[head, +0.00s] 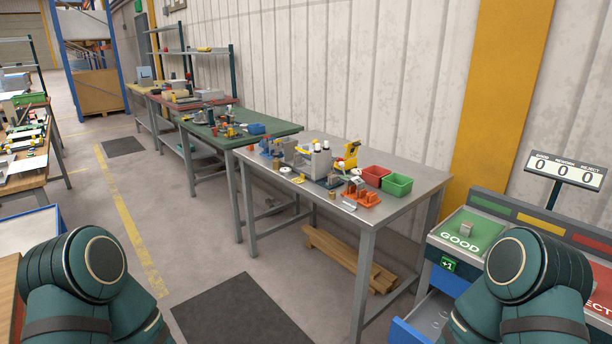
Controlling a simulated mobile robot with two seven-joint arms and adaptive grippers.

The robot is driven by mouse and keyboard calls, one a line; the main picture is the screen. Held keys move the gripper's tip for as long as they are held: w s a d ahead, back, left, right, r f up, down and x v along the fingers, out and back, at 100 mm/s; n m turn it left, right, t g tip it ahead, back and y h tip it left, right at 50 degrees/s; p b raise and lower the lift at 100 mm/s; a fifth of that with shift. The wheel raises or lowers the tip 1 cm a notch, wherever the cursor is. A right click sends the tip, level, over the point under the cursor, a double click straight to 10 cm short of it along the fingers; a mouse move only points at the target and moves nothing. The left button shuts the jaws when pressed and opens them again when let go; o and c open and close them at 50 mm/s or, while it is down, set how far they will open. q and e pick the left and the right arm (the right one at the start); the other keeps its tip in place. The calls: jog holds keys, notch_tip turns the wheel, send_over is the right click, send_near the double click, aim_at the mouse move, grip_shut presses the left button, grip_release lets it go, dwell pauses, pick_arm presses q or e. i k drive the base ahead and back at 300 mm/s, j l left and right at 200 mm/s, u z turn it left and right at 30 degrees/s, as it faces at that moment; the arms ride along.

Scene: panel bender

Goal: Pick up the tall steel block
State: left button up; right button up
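A small grey metal block (466,229) stands on the green GOOD pad (480,233) at the right; I cannot tell whether it is the tall steel block. Upright grey block-like shapes (320,163) stand among other items on the steel-topped table (302,206) in the middle. A small silver piece (349,206) lies near that table's front edge. Neither gripper is in view. Only upper parts of my two arms show at the lower left and lower right, well short of the middle table.
A red bin (375,176) and a green bin (397,185) sit at the table's right end, beside orange fixtures (361,194). A green-topped table (262,140) stands behind. An open blue drawer (408,333) juts out under the GOOD station. The floor by the dark mat (235,312) is clear.

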aim_at(465, 230)
jog(key=z, duration=1.25)
jog(key=i+j+z, duration=0.2)
jog(key=i+l, duration=0.05)
jog(key=l, duration=0.05)
